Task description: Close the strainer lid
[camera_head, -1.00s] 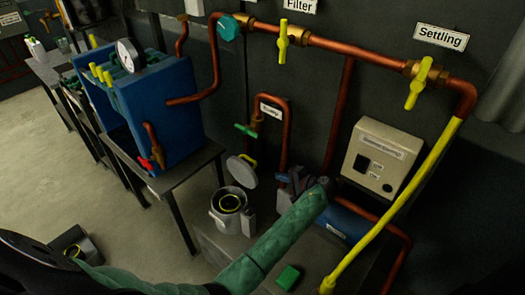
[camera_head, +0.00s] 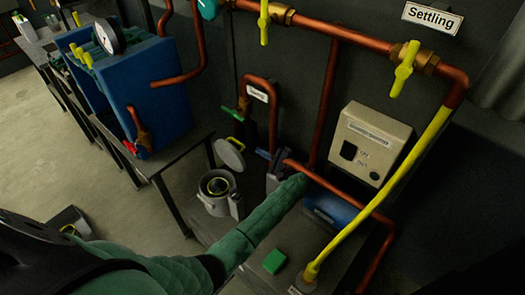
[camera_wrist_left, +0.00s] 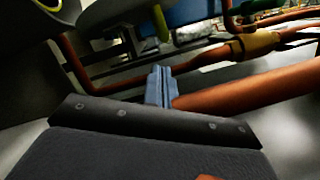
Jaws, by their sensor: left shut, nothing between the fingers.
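The strainer (camera_head: 213,203) is a grey pot beside the pump, with a yellow-rimmed basket showing inside. Its round grey lid (camera_head: 230,155) stands open, tilted up behind the pot, with a yellow handle at its top. My left gripper (camera_head: 263,154) is shut and empty, just right of the lid, apart from it in the head view. In the left wrist view its blue fingers (camera_wrist_left: 160,86) are together. The lid's underside (camera_wrist_left: 108,12) and yellow handle (camera_wrist_left: 160,22) show at the top there. My right gripper is not in view.
A copper pipe (camera_head: 335,195) runs close by my left wrist, and another rises behind the lid. A blue filter unit (camera_head: 165,95) stands on a table at left. A control box (camera_head: 368,142) is at right. A green block (camera_head: 274,261) lies on the pump's base.

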